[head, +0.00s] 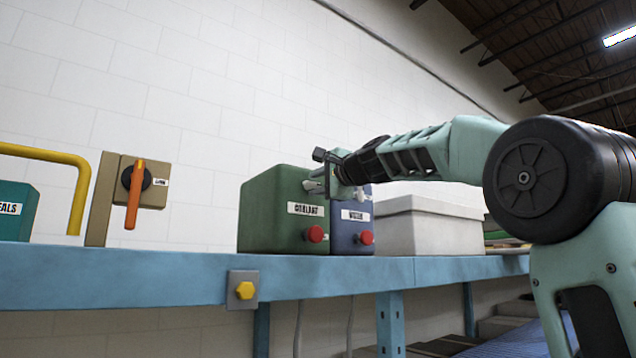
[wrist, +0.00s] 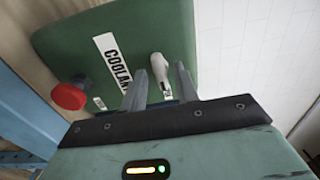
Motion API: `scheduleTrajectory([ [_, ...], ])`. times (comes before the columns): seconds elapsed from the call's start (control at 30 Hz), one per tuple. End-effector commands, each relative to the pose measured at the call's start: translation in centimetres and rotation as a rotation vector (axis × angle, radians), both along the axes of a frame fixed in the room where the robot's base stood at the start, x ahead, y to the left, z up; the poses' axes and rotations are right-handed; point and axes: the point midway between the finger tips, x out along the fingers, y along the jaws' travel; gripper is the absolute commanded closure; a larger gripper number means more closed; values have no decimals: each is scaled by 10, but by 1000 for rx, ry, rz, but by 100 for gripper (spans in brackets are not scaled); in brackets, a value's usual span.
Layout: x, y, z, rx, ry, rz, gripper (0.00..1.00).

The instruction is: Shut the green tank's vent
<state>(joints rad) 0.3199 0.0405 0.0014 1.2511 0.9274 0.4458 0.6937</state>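The green tank (head: 270,220), labelled COOLANT, stands on a blue shelf and has a red knob (head: 317,234) low on its front. In the wrist view the green tank (wrist: 75,45) shows the same label and the red knob (wrist: 69,96). A pale lever-like part (wrist: 159,68), seemingly the vent, stands on the tank. My gripper (wrist: 162,70) is open, with one finger on each side of this part and visible gaps to both. In the head view my gripper (head: 318,178) is by the tank's upper right, and the vent is hard to make out there.
A blue tank (head: 349,228) labelled WATER, also with a red knob, stands close against the green tank's right side. A grey lidded box (head: 430,225) is further right. An orange-handled switch (head: 135,195) and a yellow rail (head: 80,190) are left.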

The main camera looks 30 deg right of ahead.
Motion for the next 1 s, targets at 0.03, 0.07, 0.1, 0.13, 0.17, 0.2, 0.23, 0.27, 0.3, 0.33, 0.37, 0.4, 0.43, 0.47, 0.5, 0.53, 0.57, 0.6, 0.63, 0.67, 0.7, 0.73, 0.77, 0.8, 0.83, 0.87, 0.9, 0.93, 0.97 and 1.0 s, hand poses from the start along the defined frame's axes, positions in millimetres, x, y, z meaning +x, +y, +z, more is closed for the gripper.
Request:
scheduleTrajectory([
  [0.03, 0, 0, 0, 0, 0, 0, 85],
  [0.07, 0, 0, 0, 0, 0, 0, 93],
  [0.1, 0, 0, 0, 0, 0, 0, 100],
  [0.13, 0, 0, 0, 0, 0, 0, 100],
  [0.17, 0, 0, 0, 0, 0, 0, 100],
  [0.2, 0, 0, 0, 0, 0, 0, 100],
  [0.23, 0, 0, 0, 0, 1, 0, 100],
  [0.27, 0, 0, 0, -1, 1, 0, 100],
  [0.3, 0, 0, 0, -3, 1, 0, 100],
  [0.33, 0, 0, -1, -5, 1, 0, 100],
  [0.37, 0, 0, -1, -9, 1, 0, 100],
  [0.4, 0, 0, -1, -16, 0, 0, 100],
  [0.43, 0, 0, -1, -23, 0, 1, 100],
  [0.47, 0, 0, -1, -31, 0, 1, 100],
  [0.5, 0, 0, -2, -44, -1, 1, 100],
  [0.53, 0, 0, -2, -56, -2, 1, 100],
  [0.57, 0, 0, -2, -68, -2, 1, 100],
  [0.6, 0, 0, -2, -90, -3, 1, 100],
  [0.63, 0, 0, -3, -108, -4, 1, 100],
  [0.67, 0, 0, -3, -127, -5, 1, 100],
  [0.7, 0, 0, -3, -155, -5, 2, 100],
  [0.73, 0, 0, -4, -178, -5, 2, 100],
  [0.77, 0, 0, -4, -202, -7, 2, 100],
  [0.8, 0, 0, -4, -236, -8, 1, 100],
  [0.83, 0, 0, -4, -263, -9, 1, 100],
  [0.87, 0, 0, -4, -291, -11, 1, 100],
  [0.9, 0, 0, -4, -328, -11, 1, 100],
  [0.93, 0, 0, -4, -358, -12, 1, 100],
  [0.97, 0, 0, -4, -385, -13, 1, 100],
  [1.0, 0, 0, -4, -423, -14, 1, 100],
])
